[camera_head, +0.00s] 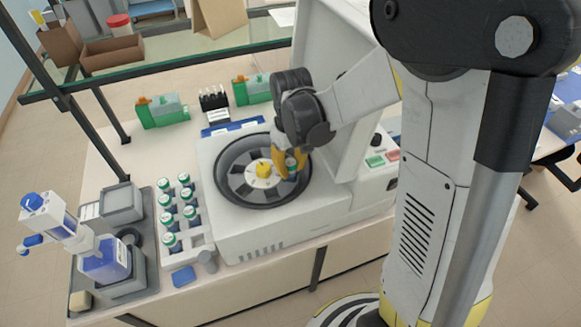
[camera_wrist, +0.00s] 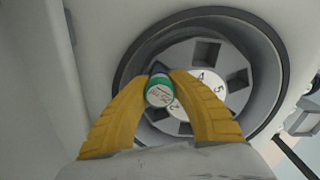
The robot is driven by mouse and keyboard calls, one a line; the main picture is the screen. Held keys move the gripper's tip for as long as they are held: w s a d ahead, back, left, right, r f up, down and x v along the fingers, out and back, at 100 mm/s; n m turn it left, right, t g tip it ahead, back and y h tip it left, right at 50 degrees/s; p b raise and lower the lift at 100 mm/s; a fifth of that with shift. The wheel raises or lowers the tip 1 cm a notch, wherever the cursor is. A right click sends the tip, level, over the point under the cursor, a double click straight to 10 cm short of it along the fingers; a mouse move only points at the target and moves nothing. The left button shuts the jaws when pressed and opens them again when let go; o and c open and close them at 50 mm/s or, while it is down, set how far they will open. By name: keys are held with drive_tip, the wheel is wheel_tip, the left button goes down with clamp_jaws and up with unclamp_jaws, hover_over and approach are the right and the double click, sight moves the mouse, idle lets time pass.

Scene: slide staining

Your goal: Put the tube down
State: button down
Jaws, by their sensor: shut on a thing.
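My gripper (camera_head: 287,163) has yellow fingers and is over the right side of the round centrifuge bowl. In the wrist view, my gripper (camera_wrist: 164,85) is shut on a tube with a green-rimmed, white-labelled cap (camera_wrist: 159,92). The tube (camera_head: 292,166) also shows between the fingers in the head view. The centrifuge (camera_head: 240,238) is open, its lid raised behind my arm. Its grey rotor (camera_head: 238,184) has a yellow centre knob and numbered square slots; several visible slots look empty. The tube's lower part is hidden, so I cannot tell how deep it sits in a slot.
A white rack (camera_head: 200,240) with several green-capped tubes stands left of the centrifuge. A microscope-like device (camera_head: 105,260) and grey trays are at the far left. Green boxes (camera_head: 163,111) and a black-topped rack (camera_head: 214,100) stand behind. The raised lid (camera_head: 325,60) is close to my arm.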

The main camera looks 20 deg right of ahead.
drive_tip(key=shift+f, duration=0.25)
drive_tip(key=c, duration=1.2)
unclamp_jaws()
drive_tip(key=shift+c, duration=0.2)
drive_tip(key=shift+r+p, duration=0.4)
drive_tip(key=shift+r, duration=0.1)
wheel_tip(320, 180, up, 12)
drive_tip(key=shift+s+f+p, duration=0.1)
drive_tip(key=shift+s+p, duration=0.05)
drive_tip(key=shift+p, duration=0.95)
drive_tip(key=s+r+m+t, duration=0.1)
drive_tip(key=s+r+t, duration=0.1)
drive_tip(key=s, duration=0.4)
drive_tip(key=s+r+m+t, duration=0.2)
drive_tip(key=s+r+t, duration=0.1)
drive_tip(key=s+t, duration=0.2)
drive_tip(key=shift+s+r, duration=0.25)
drive_tip(key=shift+s, duration=0.45)
